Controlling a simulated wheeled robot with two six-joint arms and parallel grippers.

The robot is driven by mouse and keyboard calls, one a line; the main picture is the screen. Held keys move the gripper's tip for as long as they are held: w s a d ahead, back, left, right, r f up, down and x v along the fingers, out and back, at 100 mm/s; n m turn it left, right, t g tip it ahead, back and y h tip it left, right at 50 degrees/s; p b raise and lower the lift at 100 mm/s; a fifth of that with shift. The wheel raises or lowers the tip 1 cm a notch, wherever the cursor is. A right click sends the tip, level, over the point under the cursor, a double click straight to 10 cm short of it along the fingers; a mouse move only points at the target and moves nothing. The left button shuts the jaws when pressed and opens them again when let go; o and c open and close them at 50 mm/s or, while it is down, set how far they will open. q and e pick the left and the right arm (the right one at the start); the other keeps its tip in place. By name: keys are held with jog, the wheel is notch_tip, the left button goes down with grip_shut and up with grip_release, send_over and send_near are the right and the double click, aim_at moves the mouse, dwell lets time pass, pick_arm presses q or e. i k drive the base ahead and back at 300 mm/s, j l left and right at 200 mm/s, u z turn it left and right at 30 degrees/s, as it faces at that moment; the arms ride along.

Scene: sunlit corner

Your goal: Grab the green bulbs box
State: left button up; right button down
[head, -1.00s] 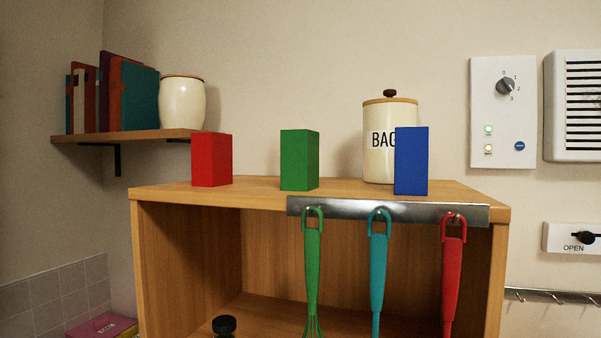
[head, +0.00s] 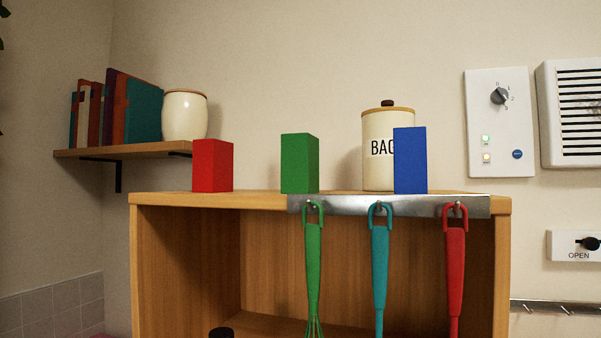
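A plain green box (head: 300,164) stands upright on top of the wooden cabinet (head: 165,200), near the middle. No lettering shows on its visible faces, so I cannot read whether it is marked bulbs. A red box (head: 212,166) stands to its left and a blue box (head: 411,161) to its right, both upright and apart from it. Neither of my grippers shows in the head view.
A cream canister (head: 378,150) stands behind the blue box. A metal rail (head: 400,205) on the cabinet's front edge holds hanging green, teal and red utensils. A wall shelf (head: 130,151) with books and a jar is at left. The cabinet top between the boxes is clear.

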aim_at(299, 152)
jog(key=k+j, duration=0.15)
jog(key=k, duration=0.25)
jog(key=k+j, duration=0.2)
jog(key=k, duration=0.25)
